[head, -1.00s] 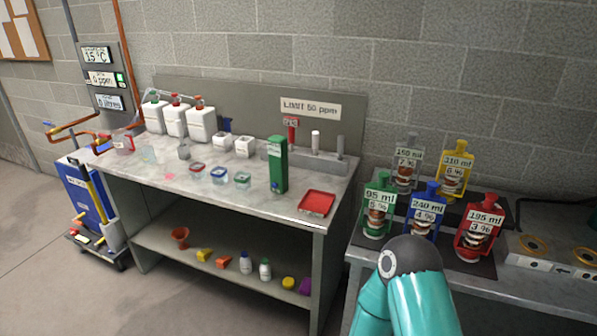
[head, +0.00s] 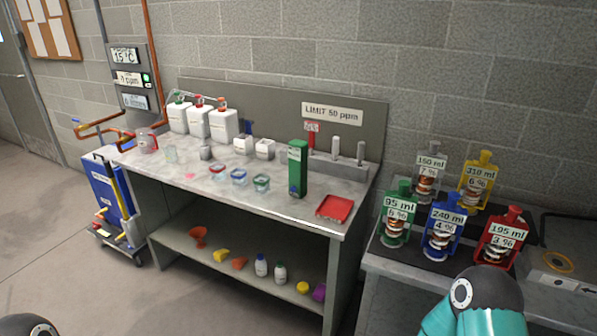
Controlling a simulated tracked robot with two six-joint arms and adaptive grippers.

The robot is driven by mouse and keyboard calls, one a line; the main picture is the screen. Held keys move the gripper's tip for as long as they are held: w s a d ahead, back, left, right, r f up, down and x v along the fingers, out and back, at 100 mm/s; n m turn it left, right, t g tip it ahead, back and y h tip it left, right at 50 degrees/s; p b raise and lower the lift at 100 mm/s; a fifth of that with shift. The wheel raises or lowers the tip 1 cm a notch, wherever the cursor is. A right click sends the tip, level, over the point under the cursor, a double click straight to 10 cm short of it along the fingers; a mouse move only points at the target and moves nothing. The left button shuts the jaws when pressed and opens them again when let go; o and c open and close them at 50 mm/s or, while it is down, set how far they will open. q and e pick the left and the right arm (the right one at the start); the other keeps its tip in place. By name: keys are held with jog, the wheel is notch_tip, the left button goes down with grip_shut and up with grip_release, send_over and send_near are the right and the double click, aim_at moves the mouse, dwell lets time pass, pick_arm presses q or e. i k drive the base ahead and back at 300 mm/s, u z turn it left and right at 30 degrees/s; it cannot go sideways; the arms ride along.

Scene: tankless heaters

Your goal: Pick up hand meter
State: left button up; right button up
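I cannot tell for sure which thing is the hand meter. A slim red upright item with a small label (head: 311,138) stands at the back of the bench (head: 270,205), in a grey rack (head: 338,171) beside two pale upright sticks (head: 335,147). It may be the meter, but it is too small to tell. Neither of my grippers is in view. Only a teal link of my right arm shows at the lower right, and a dark rounded part, likely mine, at the lower left corner.
A tall green box (head: 297,170) and red tray (head: 335,208) stand on the bench's right half. Several small tubs and white canisters (head: 223,125) fill the left. Labelled coloured units (head: 442,229) crowd the right table. A blue cart (head: 104,190) stands left; floor is clear in front.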

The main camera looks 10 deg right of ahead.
aim_at(297, 149)
jog(key=i, duration=0.85)
